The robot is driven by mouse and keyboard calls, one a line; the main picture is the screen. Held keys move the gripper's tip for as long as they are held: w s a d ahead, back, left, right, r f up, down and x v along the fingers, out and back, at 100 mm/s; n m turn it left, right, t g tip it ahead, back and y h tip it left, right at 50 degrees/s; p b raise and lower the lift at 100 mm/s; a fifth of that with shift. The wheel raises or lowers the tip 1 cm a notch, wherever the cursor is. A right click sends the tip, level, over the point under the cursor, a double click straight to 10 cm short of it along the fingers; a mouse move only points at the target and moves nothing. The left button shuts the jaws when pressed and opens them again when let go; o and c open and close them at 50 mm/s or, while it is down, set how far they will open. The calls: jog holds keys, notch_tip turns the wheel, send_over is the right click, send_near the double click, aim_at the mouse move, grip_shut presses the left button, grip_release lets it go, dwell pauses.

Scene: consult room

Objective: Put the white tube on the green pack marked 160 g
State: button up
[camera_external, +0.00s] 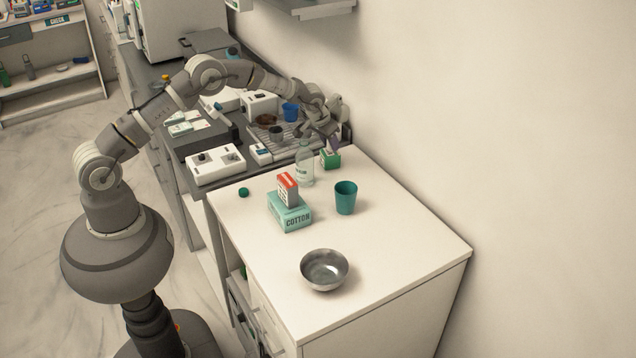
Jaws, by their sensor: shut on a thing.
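A small green pack (330,160) with a white label stands at the back of the white counter, close to the wall. Its marking is too small to read. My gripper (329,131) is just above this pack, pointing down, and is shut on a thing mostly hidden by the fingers. A small purplish piece (334,146) shows between the fingers and the pack top. I cannot tell whether it is part of the held thing or whether it touches the pack. No white tube can be clearly made out.
A clear bottle (305,165) stands just left of the green pack. Nearer are a teal cup (346,197), a cotton box (290,214) with a red-and-white box (287,190) on it, and a metal bowl (325,268). The counter's right side is clear.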

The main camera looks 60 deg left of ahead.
jog(key=o, duration=1)
jog(key=shift+f, duration=0.1)
jog(key=shift+o, duration=0.2)
